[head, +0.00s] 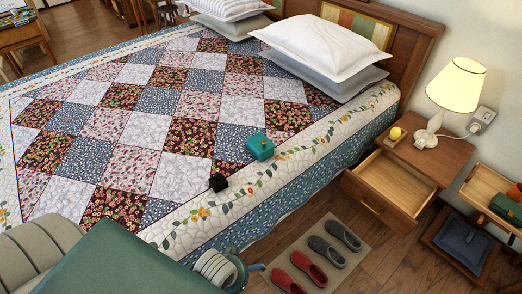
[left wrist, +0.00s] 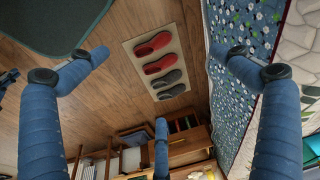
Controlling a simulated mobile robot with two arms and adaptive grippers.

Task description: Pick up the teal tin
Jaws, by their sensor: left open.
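The teal tin (head: 260,147) is a small box with a knob on its lid. It sits upright on the bed quilt near the border facing the nightstand. A teal patch (left wrist: 313,146) at the right edge of the left wrist view looks like part of it. My left gripper (left wrist: 166,68) shows in the left wrist view with its blue fingers spread wide and nothing between them. It hangs over the floor beside the bed, apart from the tin.
A small black cube (head: 218,182) lies on the quilt near the tin. The nightstand (head: 440,160) has its drawer (head: 396,184) pulled out, with a lamp (head: 456,88) on top. Slippers lie on a floor mat (head: 352,234). A green box (head: 507,209) stands at the right.

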